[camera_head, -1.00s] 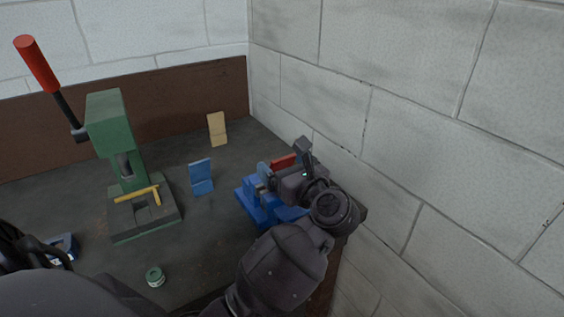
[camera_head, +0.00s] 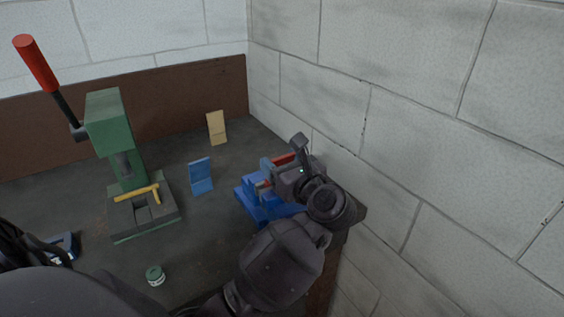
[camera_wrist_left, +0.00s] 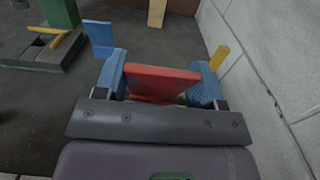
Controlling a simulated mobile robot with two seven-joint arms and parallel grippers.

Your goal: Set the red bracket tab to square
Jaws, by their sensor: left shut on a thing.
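The red bracket (camera_head: 284,159) is at the blue vise (camera_head: 256,207) near the right wall. In the left wrist view, its broad red tab (camera_wrist_left: 163,80) lies between the blue fingertips of my left gripper (camera_wrist_left: 160,84). The gripper is shut on the tab, one finger at each side edge. In the head view, my left gripper (camera_head: 276,173) is over the vise and covers much of the bracket and the vise's right side. The tab's exact angle and the bracket's lower part are hard to make out.
A green press (camera_head: 112,137) with a red-tipped lever stands at the left, a yellow L-shaped piece (camera_head: 137,194) on its base. A blue bracket (camera_head: 201,176), a tan bracket (camera_head: 216,127) and a small green tin (camera_head: 155,275) stand apart on the bench. The block wall (camera_head: 420,150) is close on the right.

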